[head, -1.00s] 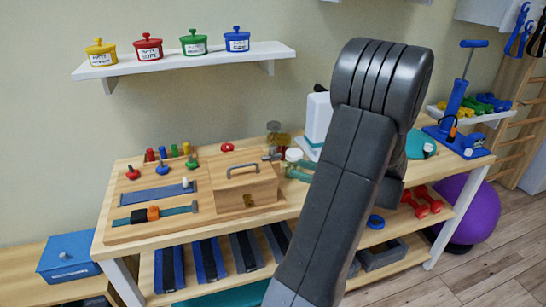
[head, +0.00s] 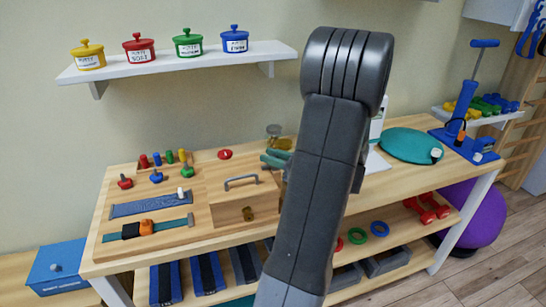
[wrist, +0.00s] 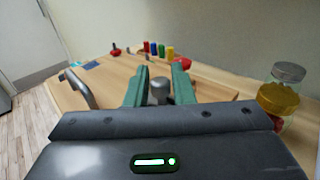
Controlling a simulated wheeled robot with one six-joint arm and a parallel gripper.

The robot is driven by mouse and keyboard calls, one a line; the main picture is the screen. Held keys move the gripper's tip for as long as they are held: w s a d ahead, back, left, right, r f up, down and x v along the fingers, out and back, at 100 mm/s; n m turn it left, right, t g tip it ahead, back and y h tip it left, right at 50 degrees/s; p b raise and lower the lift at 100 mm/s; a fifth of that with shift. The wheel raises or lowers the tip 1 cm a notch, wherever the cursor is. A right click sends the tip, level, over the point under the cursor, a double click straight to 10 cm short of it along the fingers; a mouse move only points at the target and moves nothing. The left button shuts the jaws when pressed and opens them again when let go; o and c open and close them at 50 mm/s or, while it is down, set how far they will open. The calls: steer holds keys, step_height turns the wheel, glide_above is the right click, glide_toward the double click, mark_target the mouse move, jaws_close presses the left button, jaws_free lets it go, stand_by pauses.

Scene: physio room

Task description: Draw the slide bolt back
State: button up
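A grey metal knob (wrist: 159,90), which looks like the slide bolt's, shows in the wrist view on the wooden board (wrist: 118,75). My gripper (wrist: 159,80) has its two green fingers apart, one on each side of the knob, with a small gap visible on both sides. In the head view my gripper's green fingertips (head: 275,159) are over the board's back right, behind the box with a grey handle (head: 241,182). My arm hides part of that area, and the bolt's bar and its catch cannot be made out.
Coloured pegs (head: 164,158), a red knob (head: 225,154), a blue strip (head: 150,203) and a strap with an orange buckle (head: 147,229) are on the board. A jar with a yellow lower part (wrist: 280,95) stands close on the right in the wrist view.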

jaws_close()
steer(key=d, duration=0.1)
steer(key=w+d+p, duration=0.1)
steer(key=d, duration=0.1)
steer(key=shift+o, duration=2.2)
jaws_free()
steer(key=shift+d, duration=0.15)
steer(key=v, duration=1.3)
steer(key=shift+s+d, duration=0.2)
steer(key=shift+d, duration=0.1)
